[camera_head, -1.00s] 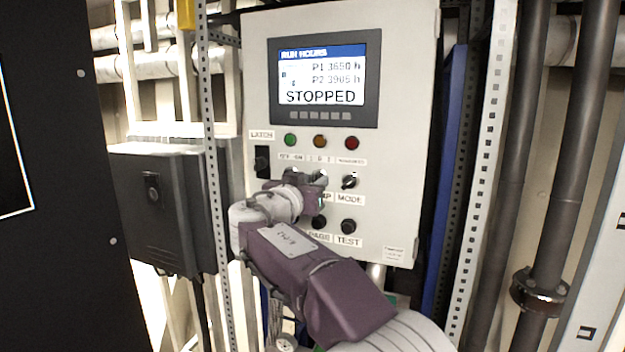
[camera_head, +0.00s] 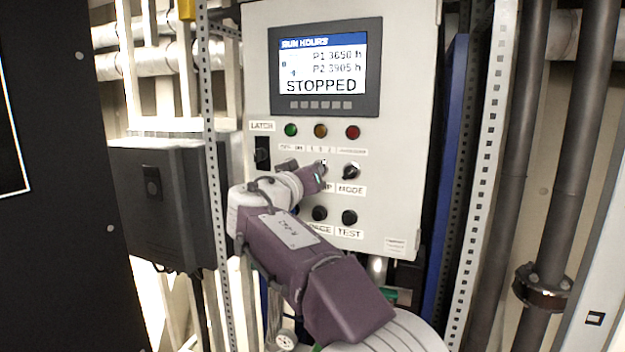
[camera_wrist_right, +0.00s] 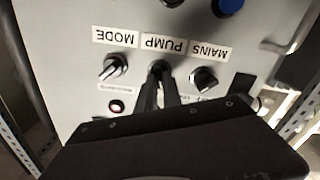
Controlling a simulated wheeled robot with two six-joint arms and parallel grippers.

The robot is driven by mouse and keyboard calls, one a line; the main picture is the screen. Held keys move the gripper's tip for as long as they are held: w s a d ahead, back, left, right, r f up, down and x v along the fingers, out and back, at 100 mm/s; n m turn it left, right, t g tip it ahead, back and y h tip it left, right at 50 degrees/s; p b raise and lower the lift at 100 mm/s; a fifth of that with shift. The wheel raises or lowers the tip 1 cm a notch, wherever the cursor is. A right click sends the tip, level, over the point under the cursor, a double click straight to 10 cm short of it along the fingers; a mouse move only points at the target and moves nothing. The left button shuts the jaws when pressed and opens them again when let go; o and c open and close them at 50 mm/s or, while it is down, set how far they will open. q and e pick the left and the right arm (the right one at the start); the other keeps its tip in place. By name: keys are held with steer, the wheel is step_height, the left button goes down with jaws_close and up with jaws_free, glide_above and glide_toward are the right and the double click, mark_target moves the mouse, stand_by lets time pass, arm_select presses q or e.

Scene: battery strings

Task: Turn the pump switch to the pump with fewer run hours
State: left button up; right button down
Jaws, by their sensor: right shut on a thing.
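The display (camera_head: 322,70) on the grey control panel reads RUN HOURS, P1 3650 h, P2 3905 h, STOPPED. The small print is blurred. My right gripper (camera_head: 320,172) is at the panel over the PUMP knob and hides most of it. In the right wrist view, seen upside down, my right gripper (camera_wrist_right: 158,78) is shut on the black PUMP switch (camera_wrist_right: 158,67) below the PUMP label (camera_wrist_right: 164,44). Which way the switch points is hidden by the fingers. My left gripper is not in view.
The MODE knob (camera_head: 351,171) and MAINS knob (camera_wrist_right: 204,78) flank the PUMP switch closely. TEST (camera_head: 349,217) and PAGE (camera_head: 319,213) buttons are below. Green, amber and red lamps (camera_head: 353,132) are above. A dark box (camera_head: 165,205) stands left of the panel.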

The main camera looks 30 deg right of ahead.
steer(key=shift+n+b, duration=0.5)
steer(key=shift+n, duration=1.8)
steer(key=c, duration=1.5)
jaws_free()
steer(key=b+v, duration=0.4)
steer(key=v, duration=0.5)
steer(key=shift+w, duration=0.1)
